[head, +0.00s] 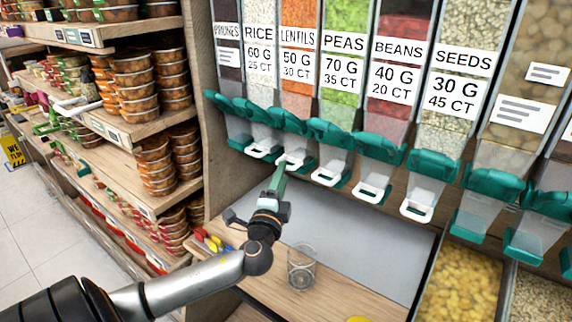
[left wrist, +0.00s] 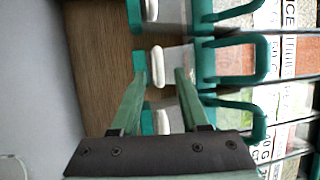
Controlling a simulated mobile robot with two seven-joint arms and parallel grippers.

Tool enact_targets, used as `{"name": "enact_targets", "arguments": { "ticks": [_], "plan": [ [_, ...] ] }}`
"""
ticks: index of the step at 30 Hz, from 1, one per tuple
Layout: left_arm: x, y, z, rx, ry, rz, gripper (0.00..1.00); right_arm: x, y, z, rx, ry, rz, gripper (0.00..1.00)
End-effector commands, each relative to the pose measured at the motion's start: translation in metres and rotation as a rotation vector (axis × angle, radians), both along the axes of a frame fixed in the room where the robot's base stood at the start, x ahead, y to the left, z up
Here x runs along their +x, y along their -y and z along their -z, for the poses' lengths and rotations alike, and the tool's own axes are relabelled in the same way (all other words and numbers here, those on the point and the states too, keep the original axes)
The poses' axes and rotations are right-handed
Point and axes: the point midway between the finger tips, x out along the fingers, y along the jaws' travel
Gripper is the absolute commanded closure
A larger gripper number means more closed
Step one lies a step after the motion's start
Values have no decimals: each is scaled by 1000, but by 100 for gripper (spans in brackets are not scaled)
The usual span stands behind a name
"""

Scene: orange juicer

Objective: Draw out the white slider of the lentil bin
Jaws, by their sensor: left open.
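The lentil bin (head: 298,104) has red-orange lentils and a teal front flap. Its white slider (head: 296,161) sits under the spout, partly hidden by my left gripper. My left gripper (head: 279,168) points up at that slider from the front. In the left wrist view, its two green fingers (left wrist: 159,70) are open and apart. A white slider handle (left wrist: 157,53) lies just past the tips, between them. I cannot tell whether they touch it. My right gripper is not in view.
Neighbouring rice slider (head: 263,148) and peas slider (head: 330,174) sit close on either side. A clear glass (head: 301,268) stands on the wooden counter (head: 262,284) below. Shelves of stacked tubs (head: 135,88) are at the left. The grey mat (head: 368,250) has free room.

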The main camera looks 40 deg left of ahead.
Motion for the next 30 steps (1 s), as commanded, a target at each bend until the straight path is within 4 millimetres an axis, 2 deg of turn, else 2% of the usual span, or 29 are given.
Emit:
{"name": "enact_targets", "arguments": {
  "ticks": [3,9,20,30],
  "plan": [
    [17,-10,-4,0,1,0,55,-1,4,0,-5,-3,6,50],
    [33,-18,-5,-1,-2,1,55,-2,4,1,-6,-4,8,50],
    [37,-20,-5,-2,-2,1,55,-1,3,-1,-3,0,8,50],
    [37,-20,-5,-2,-1,1,92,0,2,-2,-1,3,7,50]
  ]
}}
